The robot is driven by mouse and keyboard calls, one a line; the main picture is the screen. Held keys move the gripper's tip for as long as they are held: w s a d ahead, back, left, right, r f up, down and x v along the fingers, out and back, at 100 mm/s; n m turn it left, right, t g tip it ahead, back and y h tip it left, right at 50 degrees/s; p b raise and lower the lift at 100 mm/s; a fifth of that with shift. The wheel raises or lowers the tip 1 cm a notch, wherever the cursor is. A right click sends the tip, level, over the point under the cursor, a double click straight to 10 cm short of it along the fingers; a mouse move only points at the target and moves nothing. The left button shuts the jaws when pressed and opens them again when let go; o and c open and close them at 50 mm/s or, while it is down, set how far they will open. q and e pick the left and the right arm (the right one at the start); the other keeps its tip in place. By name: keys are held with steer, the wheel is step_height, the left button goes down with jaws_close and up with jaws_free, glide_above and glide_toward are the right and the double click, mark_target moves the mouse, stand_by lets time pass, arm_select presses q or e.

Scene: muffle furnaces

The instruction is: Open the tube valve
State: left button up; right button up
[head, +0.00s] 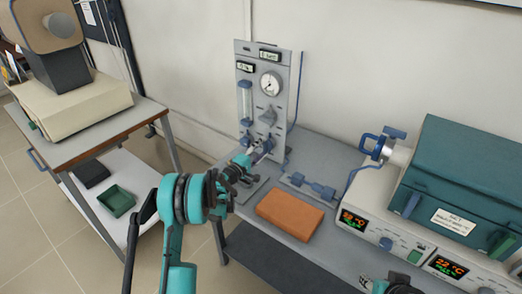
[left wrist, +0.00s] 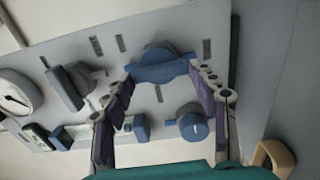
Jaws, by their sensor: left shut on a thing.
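The grey gas panel (head: 259,97) stands against the wall at the back of the bench, with a round gauge and a flow tube on its front. My left gripper (head: 252,158) is at the panel's lower part. In the left wrist view its two fingers (left wrist: 161,78) are shut on a blue valve handle (left wrist: 160,69) on the panel face. This handle lies crosswise between the fingertips. In the head view the gripper mostly hides it. My right gripper (head: 388,287) shows only in part at the bottom edge, and its fingers cannot be made out.
An orange brick (head: 290,214) and blue fittings (head: 312,186) lie on the bench. A teal tube furnace (head: 459,177) with a blue end fitting (head: 383,143) stands at right. A grey knob (left wrist: 75,84) and a blue knob (left wrist: 193,125) sit near the held handle.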

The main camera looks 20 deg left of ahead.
stand_by(0.5)
arm_select(q)
steer(key=o, duration=1.2)
steer(key=shift+c, duration=0.2)
steer(key=v, duration=1.2)
steer(key=shift+d, duration=0.1)
